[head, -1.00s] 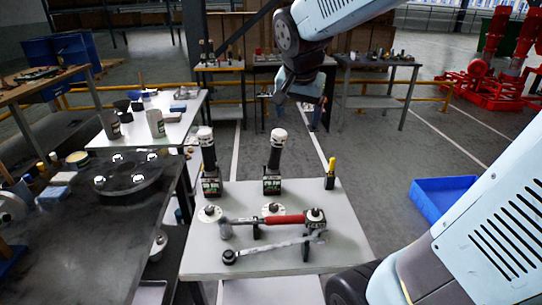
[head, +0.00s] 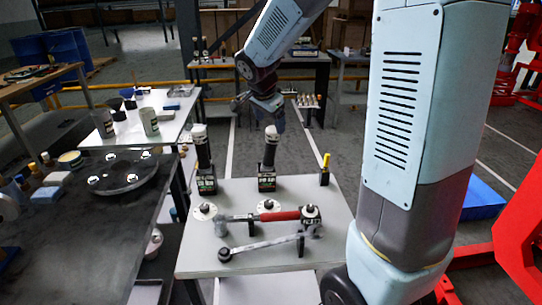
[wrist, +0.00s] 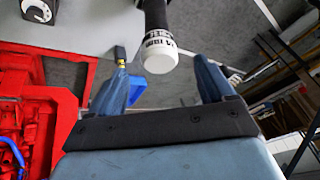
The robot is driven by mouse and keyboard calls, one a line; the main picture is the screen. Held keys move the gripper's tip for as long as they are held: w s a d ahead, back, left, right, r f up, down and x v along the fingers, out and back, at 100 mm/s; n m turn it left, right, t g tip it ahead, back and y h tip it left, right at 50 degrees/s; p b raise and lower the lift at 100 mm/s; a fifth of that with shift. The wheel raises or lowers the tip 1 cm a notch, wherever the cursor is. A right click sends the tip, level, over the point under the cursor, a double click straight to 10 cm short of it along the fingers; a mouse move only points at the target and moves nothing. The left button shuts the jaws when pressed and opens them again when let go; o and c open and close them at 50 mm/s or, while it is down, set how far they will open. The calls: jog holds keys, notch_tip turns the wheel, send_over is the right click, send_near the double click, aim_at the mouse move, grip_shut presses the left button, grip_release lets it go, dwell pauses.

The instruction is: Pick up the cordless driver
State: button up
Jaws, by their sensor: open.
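Two cordless drivers with black grips, white tops and green-labelled bases stand upright on the grey table, a left one (head: 204,165) and a right one (head: 268,160). My gripper (head: 258,108) hangs above and behind them in the head view. In the wrist view, my gripper (wrist: 164,78) has its two fingers wide apart and empty. The white end of one driver (wrist: 160,50) shows beyond the gap between the fingers, with no contact visible. It looks like the right one, as a small yellow-topped item shows beside it. Its base is out of the wrist view.
The grey table (head: 340,215) also holds a red-handled torque wrench (head: 275,216), a grey wrench (head: 265,243), round white discs and the yellow-topped item (head: 325,168). A dark bench (head: 85,240) stands left. A blue bin (head: 482,198) and red equipment (head: 515,235) are right.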

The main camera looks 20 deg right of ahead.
aim_at(273, 140)
jog(key=x, duration=0.9)
jog(key=shift+s+f, duration=0.1)
jog(key=shift+f, duration=0.3)
grip_shut()
dwell(0.5)
